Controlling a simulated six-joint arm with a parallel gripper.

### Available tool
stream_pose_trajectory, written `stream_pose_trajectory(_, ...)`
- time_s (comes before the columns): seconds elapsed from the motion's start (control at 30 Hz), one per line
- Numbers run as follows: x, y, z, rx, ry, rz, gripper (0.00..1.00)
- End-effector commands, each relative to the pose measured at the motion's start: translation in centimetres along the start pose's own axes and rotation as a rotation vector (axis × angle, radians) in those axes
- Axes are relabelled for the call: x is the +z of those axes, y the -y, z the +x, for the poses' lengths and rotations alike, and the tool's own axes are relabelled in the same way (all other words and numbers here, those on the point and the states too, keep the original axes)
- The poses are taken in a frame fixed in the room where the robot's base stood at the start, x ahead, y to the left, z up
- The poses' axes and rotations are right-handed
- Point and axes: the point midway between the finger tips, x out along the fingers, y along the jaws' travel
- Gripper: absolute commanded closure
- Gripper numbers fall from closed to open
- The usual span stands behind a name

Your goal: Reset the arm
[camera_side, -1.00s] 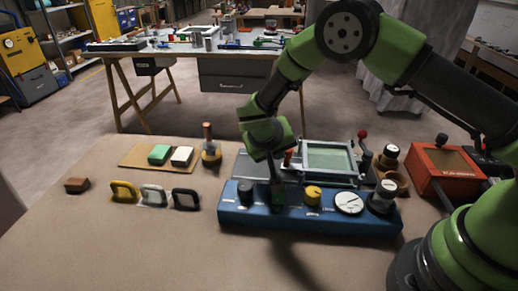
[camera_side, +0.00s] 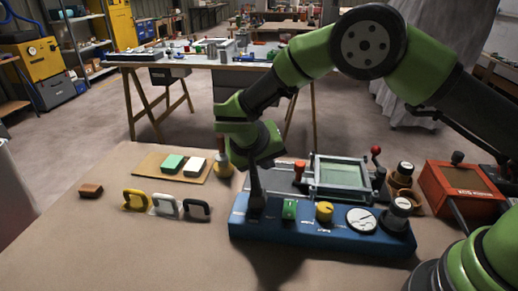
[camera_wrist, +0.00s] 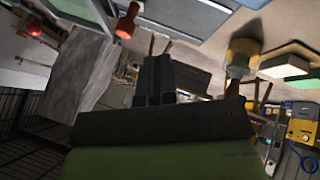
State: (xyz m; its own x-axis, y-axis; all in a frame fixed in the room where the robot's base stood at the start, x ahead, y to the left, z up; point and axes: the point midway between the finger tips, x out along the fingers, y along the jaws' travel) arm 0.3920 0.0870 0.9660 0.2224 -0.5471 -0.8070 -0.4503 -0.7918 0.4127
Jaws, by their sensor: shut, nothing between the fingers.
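My arm's gripper (camera_side: 257,200) is shut and empty. In the side view it points down at the left end of the blue control panel (camera_side: 320,240), and I cannot tell whether it touches. It hides most of what lies behind it there. In the wrist view the dark fingers (camera_wrist: 155,82) lie side by side.
A red box (camera_side: 462,188) stands right. Left are a flask (camera_side: 224,166), green (camera_side: 173,163) and white (camera_side: 195,166) blocks, several handles (camera_side: 166,205) and a brown block (camera_side: 91,190). The front table is clear.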

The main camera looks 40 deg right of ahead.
Motion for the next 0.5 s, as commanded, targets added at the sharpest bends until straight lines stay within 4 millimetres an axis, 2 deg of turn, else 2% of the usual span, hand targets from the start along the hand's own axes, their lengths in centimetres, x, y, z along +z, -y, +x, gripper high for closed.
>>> stream_pose_trajectory(0.1, -0.1, 0.1, -2.4, -0.004, -0.003, 0.000, 1.00)
stream_pose_trajectory(0.33, -0.2, -0.1, -4.8, -0.005, 0.001, 0.001, 1.00)
stream_pose_trajectory(0.43, -0.6, -1.2, -5.8, -0.027, 0.023, 0.005, 1.00)
stream_pose_trajectory(0.5, -1.1, -2.9, -7.0, -0.059, 0.050, 0.008, 1.00)
